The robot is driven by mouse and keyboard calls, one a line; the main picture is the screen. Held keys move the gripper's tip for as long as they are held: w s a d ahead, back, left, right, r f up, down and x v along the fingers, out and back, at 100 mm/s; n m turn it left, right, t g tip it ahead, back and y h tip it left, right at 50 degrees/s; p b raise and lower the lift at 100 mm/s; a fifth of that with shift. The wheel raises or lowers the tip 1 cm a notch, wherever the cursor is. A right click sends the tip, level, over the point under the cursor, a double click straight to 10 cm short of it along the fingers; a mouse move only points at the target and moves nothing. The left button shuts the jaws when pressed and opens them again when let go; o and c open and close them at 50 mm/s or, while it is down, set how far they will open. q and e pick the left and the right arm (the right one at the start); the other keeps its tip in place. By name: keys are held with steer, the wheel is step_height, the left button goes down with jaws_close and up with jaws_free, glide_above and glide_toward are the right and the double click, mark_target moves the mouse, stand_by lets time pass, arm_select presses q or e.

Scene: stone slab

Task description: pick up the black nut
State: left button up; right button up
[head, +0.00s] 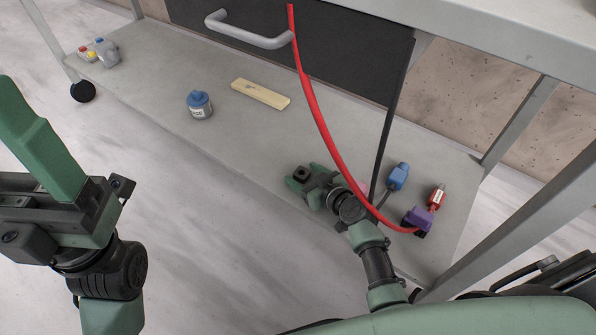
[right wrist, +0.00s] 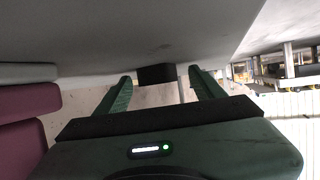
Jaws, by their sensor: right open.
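The black nut (head: 301,174) is a small dark block on the lower grey shelf in the head view. It also shows as a black block in the right wrist view (right wrist: 156,74), against the grey surface. My right gripper (head: 306,178) is low over the shelf with its green fingers apart. In the right wrist view the fingertips (right wrist: 160,78) stand on either side of the nut, with gaps visible. My left gripper (head: 40,140) is at the left of the head view, away from the shelf; its jaw opening cannot be made out.
A blue connector (head: 398,176) and a red one (head: 437,197) lie nearby. A blue-capped bottle (head: 199,105) and a wooden strip (head: 260,94) lie left. A handled drawer (head: 345,55) overhangs the shelf.

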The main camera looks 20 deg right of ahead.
steer(key=c, duration=1.4)
steer(key=shift+r, duration=0.1)
